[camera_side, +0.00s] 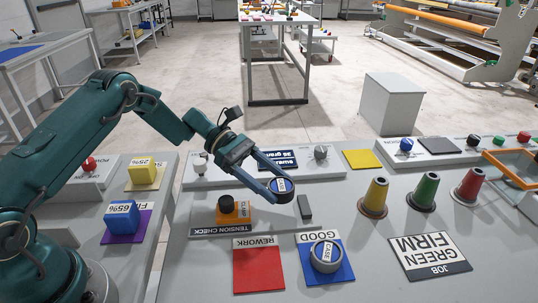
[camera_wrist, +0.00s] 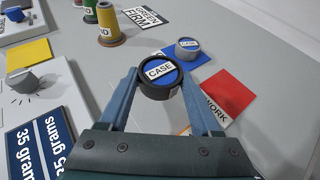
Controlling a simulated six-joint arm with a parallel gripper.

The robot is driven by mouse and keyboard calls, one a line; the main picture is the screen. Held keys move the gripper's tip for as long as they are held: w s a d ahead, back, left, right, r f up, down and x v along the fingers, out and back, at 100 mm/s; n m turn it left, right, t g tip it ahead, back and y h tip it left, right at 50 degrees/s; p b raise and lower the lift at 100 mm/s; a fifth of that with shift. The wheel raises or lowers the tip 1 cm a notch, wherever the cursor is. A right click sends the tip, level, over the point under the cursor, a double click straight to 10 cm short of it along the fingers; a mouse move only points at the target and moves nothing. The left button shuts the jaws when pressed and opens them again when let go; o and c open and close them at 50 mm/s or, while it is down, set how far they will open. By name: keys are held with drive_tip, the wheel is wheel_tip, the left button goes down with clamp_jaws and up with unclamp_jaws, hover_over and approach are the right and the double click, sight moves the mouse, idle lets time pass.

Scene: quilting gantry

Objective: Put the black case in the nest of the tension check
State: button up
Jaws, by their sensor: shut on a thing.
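My gripper (camera_side: 281,189) is shut on the black case (camera_side: 283,196), a round case with a blue top and a CASE label. It holds the case above the tension check station. In the wrist view the black case (camera_wrist: 158,90) sits between the two fingertips of my gripper (camera_wrist: 158,79). I cannot make out the nest clearly. A grey case (camera_side: 327,257) with a CASE label stands on the blue GOOD mat (camera_side: 343,274).
A red REWORK mat (camera_side: 258,270) lies left of the GOOD mat. Yellow (camera_side: 374,195), green (camera_side: 425,190) and red (camera_side: 470,188) cones stand at right, behind the GREEN FIRM job card (camera_side: 430,258). A display reading 35 grams (camera_side: 277,160) stands behind my gripper.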

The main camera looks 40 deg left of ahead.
sight(274, 207)
drive_tip(key=shift+d+f, duration=0.15)
drive_tip(key=shift+f, duration=1.95)
drive_tip(key=o, duration=1.4)
drive_tip(key=shift+f, duration=0.15)
